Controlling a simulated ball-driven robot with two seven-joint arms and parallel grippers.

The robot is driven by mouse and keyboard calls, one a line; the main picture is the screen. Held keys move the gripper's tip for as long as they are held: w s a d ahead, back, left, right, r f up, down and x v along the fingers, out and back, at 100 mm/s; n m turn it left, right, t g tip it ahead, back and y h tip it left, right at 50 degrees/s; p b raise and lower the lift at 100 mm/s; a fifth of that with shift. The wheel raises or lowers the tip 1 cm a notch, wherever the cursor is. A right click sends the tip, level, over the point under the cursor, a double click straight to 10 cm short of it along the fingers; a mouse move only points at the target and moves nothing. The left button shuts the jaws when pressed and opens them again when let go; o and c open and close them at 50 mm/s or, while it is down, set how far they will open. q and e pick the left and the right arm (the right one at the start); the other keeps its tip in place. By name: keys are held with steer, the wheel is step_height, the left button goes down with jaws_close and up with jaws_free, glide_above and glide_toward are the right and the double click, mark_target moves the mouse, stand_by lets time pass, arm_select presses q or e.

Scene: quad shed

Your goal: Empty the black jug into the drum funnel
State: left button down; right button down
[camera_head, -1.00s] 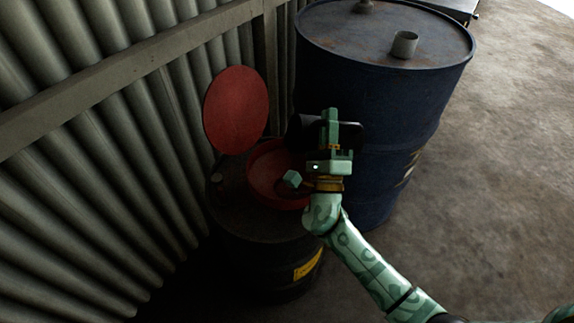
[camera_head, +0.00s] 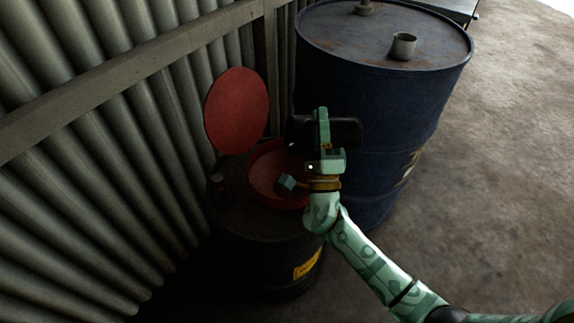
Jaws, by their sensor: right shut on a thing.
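The black jug (camera_head: 347,131) is in my right gripper (camera_head: 322,128), which is shut on it. The jug looks tipped on its side at the right rim of the red drum funnel (camera_head: 264,176). The gripper and wrist hide part of the jug, and I cannot see its mouth or any liquid. The funnel sits on top of a dark drum (camera_head: 262,250) with a yellow label, and its round red lid (camera_head: 237,110) stands open behind it. My left gripper is not in view.
A corrugated metal wall (camera_head: 130,170) closes off the left. Concrete floor (camera_head: 480,200) is clear at right.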

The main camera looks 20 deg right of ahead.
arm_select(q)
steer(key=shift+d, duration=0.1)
arm_select(e)
steer(key=shift+a+f+n+y, duration=0.1)
steer(key=shift+a+n+y, duration=0.15)
steer(key=shift+n+y, duration=0.45)
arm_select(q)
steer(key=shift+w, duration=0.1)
arm_select(e)
steer(key=shift+s+d+f+n+t+y, duration=0.1)
steer(key=shift+s+d+n+t+y, duration=0.2)
steer(key=shift+s+n+y, duration=0.1)
steer(key=shift+s+a+n+y, duration=0.1)
steer(key=shift+s+n+y, duration=0.05)
steer(key=shift+n+y, duration=0.2)
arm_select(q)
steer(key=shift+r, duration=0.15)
arm_select(e)
steer(key=shift+a+f+n+y, duration=0.25)
steer(key=shift+a+n+y, duration=0.15)
steer(key=shift+n+y, duration=0.5)
steer(key=shift+a+f+n+y, duration=0.2)
steer(key=shift+a+n+y, duration=0.15)
steer(key=shift+n+y, duration=0.45)
steer(key=shift+a+f+n+y, duration=0.15)
steer(key=shift+a+n+y, duration=0.1)
steer(key=shift+n, duration=0.2)
